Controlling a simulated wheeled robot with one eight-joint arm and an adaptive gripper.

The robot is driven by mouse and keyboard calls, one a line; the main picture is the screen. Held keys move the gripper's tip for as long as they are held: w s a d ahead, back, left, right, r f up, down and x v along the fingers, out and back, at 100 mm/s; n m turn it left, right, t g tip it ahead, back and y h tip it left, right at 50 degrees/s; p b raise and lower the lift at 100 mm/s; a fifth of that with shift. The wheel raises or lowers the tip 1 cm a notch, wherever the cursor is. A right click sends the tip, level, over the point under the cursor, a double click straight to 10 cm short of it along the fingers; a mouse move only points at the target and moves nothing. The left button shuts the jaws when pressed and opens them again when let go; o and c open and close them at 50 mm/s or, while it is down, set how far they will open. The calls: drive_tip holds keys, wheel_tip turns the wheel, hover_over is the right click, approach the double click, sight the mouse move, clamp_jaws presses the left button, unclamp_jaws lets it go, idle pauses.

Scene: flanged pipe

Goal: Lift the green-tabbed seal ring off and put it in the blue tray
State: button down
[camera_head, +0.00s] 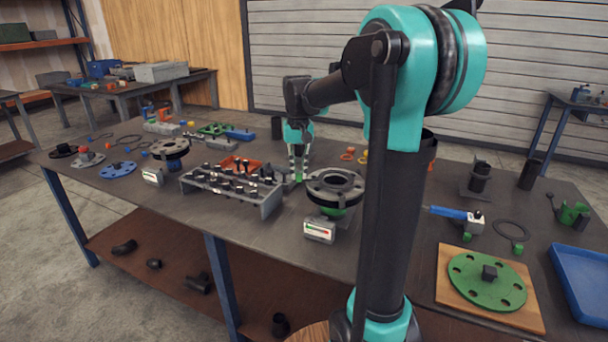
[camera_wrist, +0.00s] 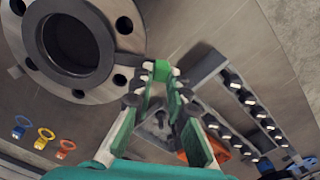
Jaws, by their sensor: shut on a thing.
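My gripper (camera_wrist: 160,82) is shut on a small green tab (camera_wrist: 160,70), which shows between the fingertips in the wrist view. The tab is at the edge of a round grey bolted flange (camera_wrist: 122,75) with a dark bore. The thin seal ring itself is hard to make out against the flange. In the head view my gripper (camera_head: 297,180) points down just left of the flanged pipe (camera_head: 335,187), which has green beneath its dark top. The blue tray (camera_head: 585,275) is at the table's right edge, and its visible part is empty.
A grey rack of bolts (camera_head: 232,188) stands left of my gripper. Another black ring with a green tab (camera_head: 512,231) and a blue-handled tool (camera_head: 452,215) lie nearby. My arm hides the table's middle.

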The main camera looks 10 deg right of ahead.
wheel_tip(320, 180, up, 19)
idle(0.4)
drive_tip(key=shift+r, duration=0.15)
drive_tip(key=shift+r, duration=2.45)
drive_tip(key=shift+f, duration=0.15)
